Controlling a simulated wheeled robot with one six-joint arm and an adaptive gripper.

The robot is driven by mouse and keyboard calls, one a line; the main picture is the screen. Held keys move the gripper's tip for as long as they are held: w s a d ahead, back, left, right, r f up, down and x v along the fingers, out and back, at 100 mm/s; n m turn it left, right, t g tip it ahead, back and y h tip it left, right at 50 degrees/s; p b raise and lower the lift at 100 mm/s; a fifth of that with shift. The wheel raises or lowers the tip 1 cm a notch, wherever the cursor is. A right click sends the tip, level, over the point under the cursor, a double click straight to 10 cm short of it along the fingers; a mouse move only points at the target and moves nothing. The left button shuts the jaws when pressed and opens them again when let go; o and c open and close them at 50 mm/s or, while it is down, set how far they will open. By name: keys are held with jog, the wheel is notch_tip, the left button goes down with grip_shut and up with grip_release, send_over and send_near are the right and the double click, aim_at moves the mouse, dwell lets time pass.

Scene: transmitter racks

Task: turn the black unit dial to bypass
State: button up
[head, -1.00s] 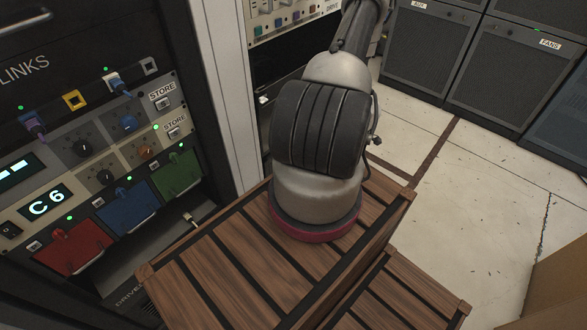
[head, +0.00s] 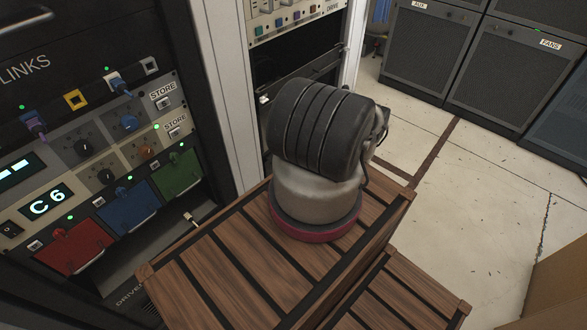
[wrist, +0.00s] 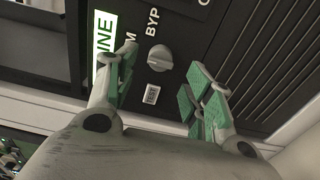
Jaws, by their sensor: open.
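In the wrist view a black unit (wrist: 185,20) fills the upper middle, turned on its side in the picture. Its small grey dial (wrist: 160,57) sits between my fingertips. A label beginning "BYP" (wrist: 152,20) is just above the dial, and a label ending in "M" is left of it, partly hidden. I cannot tell which mark the dial points at. My gripper (wrist: 162,62) is open, with green pads on either side of the dial; contact is not clear. Neither gripper nor dial shows in the head view.
A "TEST" button (wrist: 152,95) is below the dial, and a lit green display (wrist: 104,42) is to its left. Vent slots (wrist: 270,60) are at right. In the head view, a panel (head: 100,150) of knobs and coloured flaps stands left of my arm.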

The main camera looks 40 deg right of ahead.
jog(key=w, duration=0.4)
jog(key=shift+w+a, duration=0.15)
jog(key=shift+w, duration=0.25)
jog(key=c, duration=1)
